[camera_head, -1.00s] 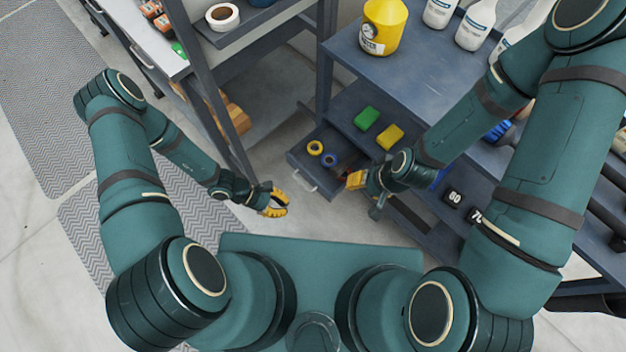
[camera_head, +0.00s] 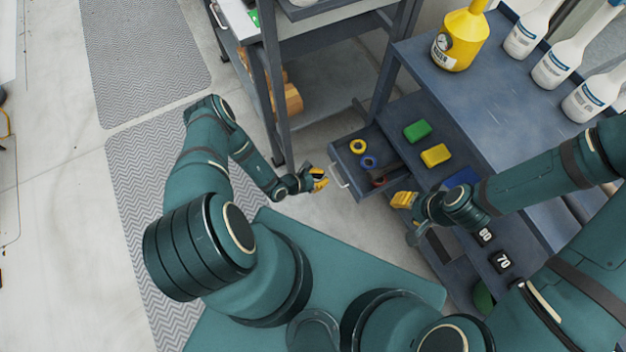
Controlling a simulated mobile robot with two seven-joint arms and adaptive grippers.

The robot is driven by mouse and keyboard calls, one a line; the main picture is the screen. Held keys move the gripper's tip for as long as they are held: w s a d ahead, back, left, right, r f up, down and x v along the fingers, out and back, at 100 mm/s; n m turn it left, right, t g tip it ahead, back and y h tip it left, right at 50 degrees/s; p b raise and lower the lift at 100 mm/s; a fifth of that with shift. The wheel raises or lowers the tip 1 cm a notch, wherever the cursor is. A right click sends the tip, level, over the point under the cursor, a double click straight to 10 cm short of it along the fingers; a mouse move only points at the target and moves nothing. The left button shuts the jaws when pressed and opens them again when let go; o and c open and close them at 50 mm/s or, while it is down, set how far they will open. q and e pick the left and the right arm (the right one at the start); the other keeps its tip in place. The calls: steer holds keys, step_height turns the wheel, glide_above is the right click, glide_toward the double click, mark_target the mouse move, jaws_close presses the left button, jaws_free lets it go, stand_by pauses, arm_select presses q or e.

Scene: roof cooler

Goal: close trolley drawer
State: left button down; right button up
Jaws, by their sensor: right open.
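The trolley (camera_head: 458,95) is dark blue-grey, with its drawer (camera_head: 350,187) pulled out toward the left. The drawer's pale handle (camera_head: 338,175) is on its front panel. A yellow ring, a blue ring and a red item lie inside the drawer. My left gripper (camera_head: 319,180), with yellow fingers, is just left of the handle and seems apart from it. Its fingers are too small to tell open from shut. My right gripper (camera_head: 403,200) is open and empty, to the right of the drawer's near end, beside the trolley's lower shelf.
A green block (camera_head: 417,130) and a yellow block (camera_head: 435,155) sit on the trolley's shelf. A yellow jug (camera_head: 459,42) and white bottles (camera_head: 558,62) stand on top. A workbench frame (camera_head: 278,110) stands left of the drawer. The floor (camera_head: 300,212) before the drawer is partly clear.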

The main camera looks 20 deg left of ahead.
mark_target(343, 171)
arm_select(q)
steer(key=x, duration=0.2)
steer(key=r+b+x, duration=0.1)
steer(key=x, duration=0.2)
steer(key=shift+w+d, duration=0.35)
steer(key=shift+w, duration=0.05)
steer(key=shift+w+d, duration=0.4)
steer(key=shift+w, duration=0.15)
arm_select(e)
steer(key=shift+w+f, duration=0.15)
steer(key=shift+f, duration=0.65)
steer(key=shift+d, duration=0.15)
